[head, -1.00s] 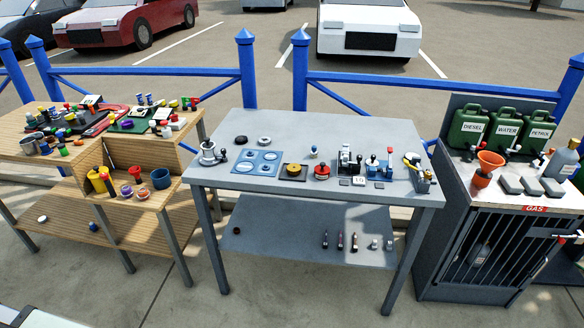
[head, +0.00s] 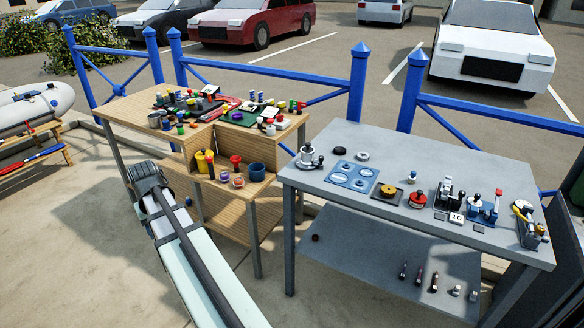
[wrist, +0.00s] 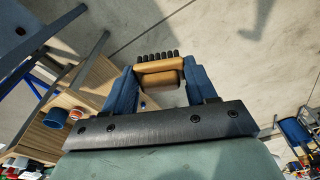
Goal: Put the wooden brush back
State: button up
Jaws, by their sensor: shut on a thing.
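In the wrist view, my gripper (wrist: 160,92) is shut on the wooden brush (wrist: 160,66). The brush has a tan wooden body and a row of dark bristles pointing away from the palm. It lies across between the two blue fingers, with bare concrete ground beyond it. In the head view, my arm reaches up from the bottom, in front of the wooden bench (head: 262,188).
The wooden bench carries many small items, a yellow mug (head: 204,162) and a blue pot (head: 257,171). The grey table (head: 330,195) with winches and fittings stands to its right. A grey inflatable boat (head: 35,108) rests at far left. Open paving lies left of my arm.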

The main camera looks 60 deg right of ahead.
jog(key=s+d+r+m, duration=0.15)
jog(key=s+d, duration=0.25)
jog(key=d, duration=0.4)
jog(key=s+d+f+m, duration=0.1)
jog(key=s+d+m, duration=0.15)
jog(key=d, duration=0.55)
notch_tip(320, 180, up, 8)
jog(key=m+g, duration=0.1)
jog(key=m, duration=0.9)
send_over(391, 176)
jog(key=shift+h, duration=0.4)
jog(key=shift+a+f, duration=0.15)
jog(key=shift+f, duration=2.05)
jog(key=shift+a+f, duration=0.1)
jog(key=shift+f, duration=2.1)
jog(key=shift+f, duration=0.15)
jog(key=o, duration=1)
